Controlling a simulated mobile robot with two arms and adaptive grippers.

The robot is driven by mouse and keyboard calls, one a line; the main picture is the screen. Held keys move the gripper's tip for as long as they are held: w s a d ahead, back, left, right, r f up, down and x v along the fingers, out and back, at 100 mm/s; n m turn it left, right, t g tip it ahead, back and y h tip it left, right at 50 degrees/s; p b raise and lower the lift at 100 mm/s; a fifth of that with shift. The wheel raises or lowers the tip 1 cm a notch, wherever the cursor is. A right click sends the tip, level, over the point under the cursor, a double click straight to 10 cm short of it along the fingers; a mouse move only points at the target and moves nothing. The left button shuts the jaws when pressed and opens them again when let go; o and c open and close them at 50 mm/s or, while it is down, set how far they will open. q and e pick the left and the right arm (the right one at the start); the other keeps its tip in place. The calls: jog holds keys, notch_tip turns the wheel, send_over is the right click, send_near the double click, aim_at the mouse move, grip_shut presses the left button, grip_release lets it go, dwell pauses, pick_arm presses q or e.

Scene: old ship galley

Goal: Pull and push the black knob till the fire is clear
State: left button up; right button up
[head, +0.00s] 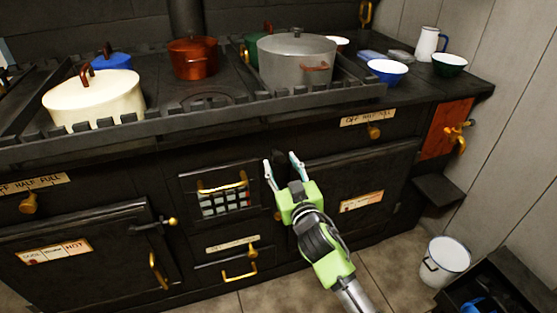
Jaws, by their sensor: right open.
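My right gripper (281,161) is open in front of the black stove (270,135), its two fingertips spread and pointing at the stove front just under the top edge. A dark shape shows between the fingertips; I cannot tell whether it is the black knob or whether the fingers touch it. Left of the gripper is the fire grate (222,203), a barred window with pale grey and a few reddish bits behind it and a brass handle (222,186) above. My left gripper is not in view.
A cream pot (94,99), a copper pot (194,60) and a large grey pot (296,62) stand on the railed stove top. Brass knobs and door handles stick out of the stove front. A white bucket (445,262) and a dark crate (505,280) are at the lower right.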

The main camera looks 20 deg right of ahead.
aim_at(279, 161)
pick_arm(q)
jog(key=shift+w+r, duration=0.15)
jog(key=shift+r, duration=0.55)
pick_arm(e)
jog(key=shift+w, duration=1.55)
jog(key=shift+c, duration=0.4)
